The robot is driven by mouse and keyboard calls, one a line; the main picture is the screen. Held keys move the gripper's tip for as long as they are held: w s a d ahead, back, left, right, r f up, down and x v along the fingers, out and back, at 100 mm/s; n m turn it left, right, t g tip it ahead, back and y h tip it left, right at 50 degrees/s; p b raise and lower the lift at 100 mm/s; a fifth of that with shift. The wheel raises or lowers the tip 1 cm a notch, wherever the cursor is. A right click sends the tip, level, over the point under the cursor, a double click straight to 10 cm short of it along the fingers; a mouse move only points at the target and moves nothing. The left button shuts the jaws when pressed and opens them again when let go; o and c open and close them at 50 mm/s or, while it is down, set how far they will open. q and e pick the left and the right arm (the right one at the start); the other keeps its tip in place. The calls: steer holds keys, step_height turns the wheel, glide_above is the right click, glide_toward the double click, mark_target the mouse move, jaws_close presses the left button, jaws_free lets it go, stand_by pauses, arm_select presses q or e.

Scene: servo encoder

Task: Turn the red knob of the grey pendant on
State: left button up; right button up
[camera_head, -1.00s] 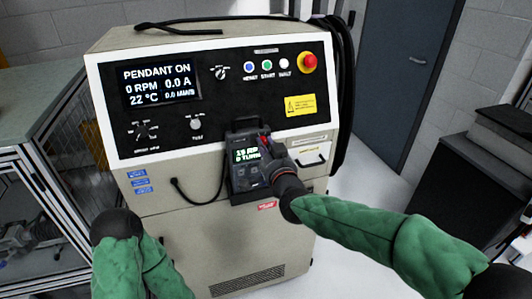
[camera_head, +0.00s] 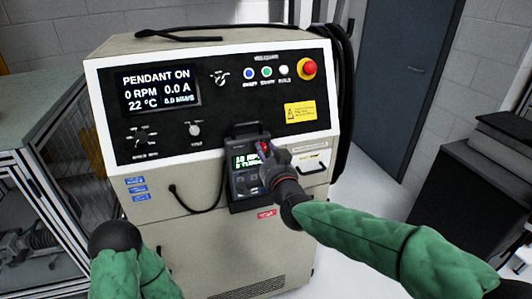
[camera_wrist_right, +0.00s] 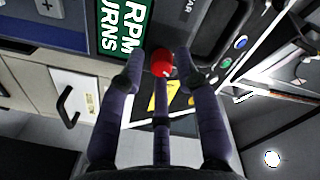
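The grey pendant (camera_head: 245,181) sits upright in a holder on the front of the beige machine, its green-lit screen (camera_head: 246,160) facing me. Its red knob (camera_head: 264,147) is at the pendant's upper right, partly hidden by my right gripper in the head view. My right gripper (camera_head: 276,163) is at the pendant. In the right wrist view the red knob (camera_wrist_right: 161,62) shows between the spread fingers of the right gripper (camera_wrist_right: 162,68), with gaps at both sides. Whether the middle finger touches it I cannot tell.
The machine's display (camera_head: 160,88) reads "PENDANT ON" and 0 RPM. Above the pendant are push buttons and a red emergency stop (camera_head: 307,68). A black cable (camera_head: 198,208) loops left of the pendant. A dark cabinet (camera_head: 480,185) stands at right.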

stand_by(0.3)
steer(key=shift+s+d+r, duration=0.15)
steer(key=shift+s, duration=0.35)
steer(key=v, duration=1.1)
steer(key=d+f+n+g+h+p, duration=0.3)
steer(key=f+g, duration=0.5)
steer(key=f, duration=2.5)
steer(key=s+d+f+g+y, duration=0.1)
steer(key=s+d+f+g, duration=0.2)
steer(key=s+f+g, duration=0.5)
steer(key=s+f, duration=1.2)
steer(key=s, duration=0.2)
steer(key=shift+f+y, duration=0.4)
